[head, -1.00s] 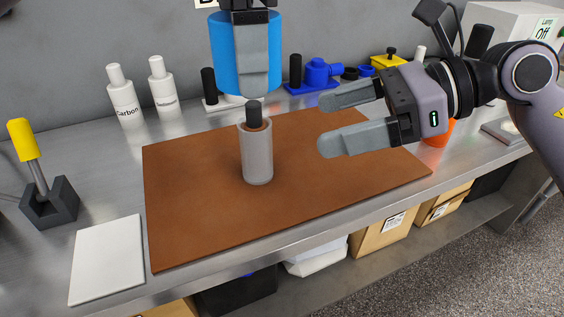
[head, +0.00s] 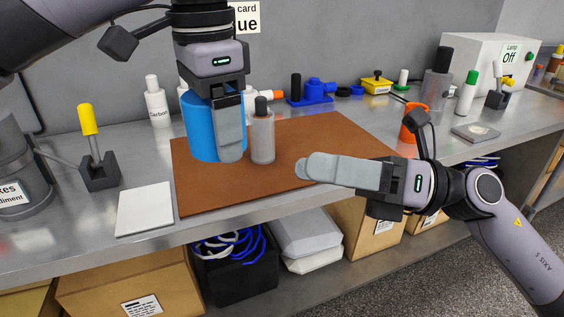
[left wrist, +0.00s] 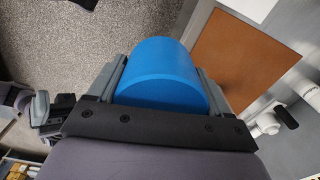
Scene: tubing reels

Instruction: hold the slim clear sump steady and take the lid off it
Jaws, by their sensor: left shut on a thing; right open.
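The slim sump appears to be the narrow, greyish cylinder (head: 262,137) upright on the brown mat in the head view. A dark lid or knob (head: 261,106) sits on its top. My left gripper (head: 230,155) points down and is shut on a wide blue cylinder (head: 199,128), just left of the sump in the picture. The blue cylinder (left wrist: 160,75) fills the space between the fingers in the left wrist view and appears held in the air. My right gripper (head: 303,168) is open and empty, right of the sump and apart from it; one finger largely hides the other.
The brown mat (head: 215,195) is mostly bare. A white pad (head: 145,208) lies at its left, beside a yellow-handled tool in a dark stand (head: 98,165). White bottles (head: 157,104), a blue fixture (head: 313,92) and a yellow box (head: 376,85) stand behind. An orange cup (head: 412,122) is at right.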

